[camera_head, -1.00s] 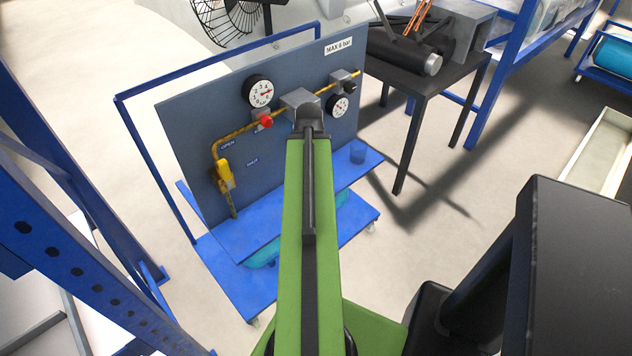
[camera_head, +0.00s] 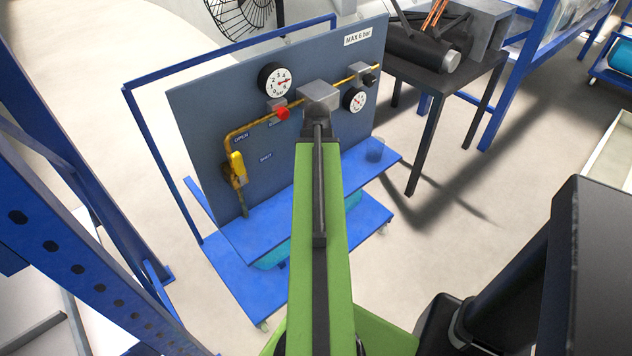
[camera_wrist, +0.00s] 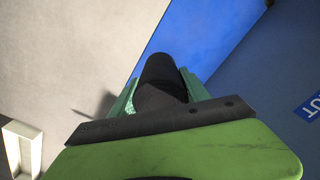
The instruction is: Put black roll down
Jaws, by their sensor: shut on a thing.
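In the wrist view, a black roll (camera_wrist: 158,72) is held between the green fingers of my gripper (camera_wrist: 155,95), which is shut on it. The roll's far end points up the picture, toward the edge of a blue surface (camera_wrist: 195,45). A gap between the roll and that surface cannot be judged. In the head view, my green arm covers the middle of the picture, and neither the gripper nor the held roll can be made out.
A blue wheeled cart (camera_head: 225,275) carries a grey panel (camera_head: 205,100) with gauges, a yellow pipe and a red knob. A black table (camera_head: 440,82) behind right bears a black cylinder. A blue perforated rack (camera_head: 60,235) stands left. Pale floor is free between cart and table.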

